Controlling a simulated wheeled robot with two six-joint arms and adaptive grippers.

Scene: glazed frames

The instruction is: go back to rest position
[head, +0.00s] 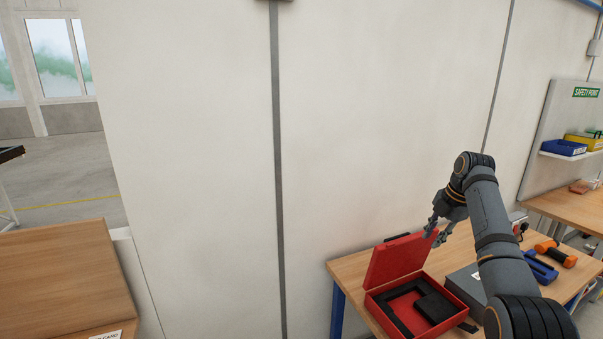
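My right arm comes in from the lower right, and its dark gripper (436,236) points down near the top edge of a red lid. Its two fingers look spread, with nothing visible between them. The fingertips overlap the lid's corner in the picture; I cannot tell whether they touch it. The red case (458,305) is open on a wooden workbench, with its lid (398,262) raised at the back. Black foam and a dark block (434,307) lie inside the case. My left gripper is not in view.
On the workbench (350,268) are a grey box (465,282), a blue item (541,270) and an orange-and-black tool (557,254). A pale wall stands behind. A wooden surface (60,275) is at left. A shelf (572,154) holds blue and yellow bins at right.

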